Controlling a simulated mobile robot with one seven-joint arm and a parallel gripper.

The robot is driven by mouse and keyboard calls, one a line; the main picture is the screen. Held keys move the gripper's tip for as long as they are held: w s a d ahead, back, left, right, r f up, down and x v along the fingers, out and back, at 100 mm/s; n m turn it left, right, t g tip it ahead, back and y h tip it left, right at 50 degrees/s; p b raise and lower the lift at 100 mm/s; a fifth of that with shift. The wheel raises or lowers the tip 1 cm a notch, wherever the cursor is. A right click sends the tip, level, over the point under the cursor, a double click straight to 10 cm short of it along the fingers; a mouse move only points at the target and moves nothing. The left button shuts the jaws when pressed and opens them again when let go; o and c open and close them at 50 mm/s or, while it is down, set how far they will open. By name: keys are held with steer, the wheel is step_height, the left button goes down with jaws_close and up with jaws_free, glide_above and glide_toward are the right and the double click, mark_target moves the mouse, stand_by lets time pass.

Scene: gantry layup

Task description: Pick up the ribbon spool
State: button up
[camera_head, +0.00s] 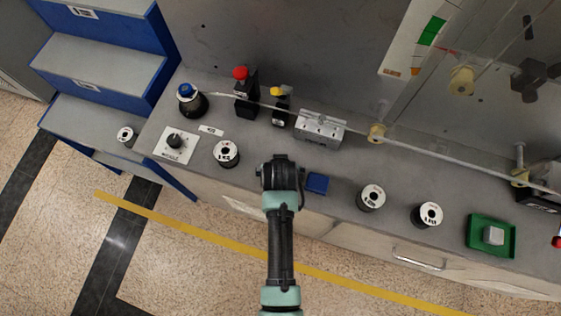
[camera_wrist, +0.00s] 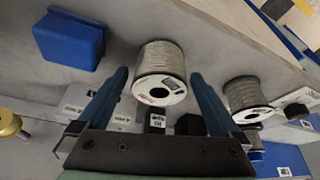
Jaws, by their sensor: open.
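A spool (camera_wrist: 160,72) wound with pale ribbon, with a white printed end, stands on the grey bench top in the wrist view. It lies between and beyond the two blue fingers of my gripper (camera_wrist: 160,76). The fingers are apart and nothing is held; I cannot tell whether they touch it. In the head view my gripper (camera_head: 281,168) is over the bench's front part, and this spool seems hidden beneath it. A similar spool (camera_wrist: 247,98) stands to the right in the wrist view; it seems to be the spool (camera_head: 226,153) left of my gripper in the head view.
A blue box (camera_head: 317,183) is close right of my gripper. Two more spools (camera_head: 371,197) (camera_head: 429,214) and a green tray (camera_head: 472,235) stand farther right. A metal block (camera_head: 320,128) and red-topped button (camera_head: 245,84) are behind. Blue steps (camera_head: 95,65) adjoin the bench's left.

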steer(key=shift+w+f, duration=0.1)
steer(key=shift+f, duration=0.15)
jaws_close()
stand_by(0.4)
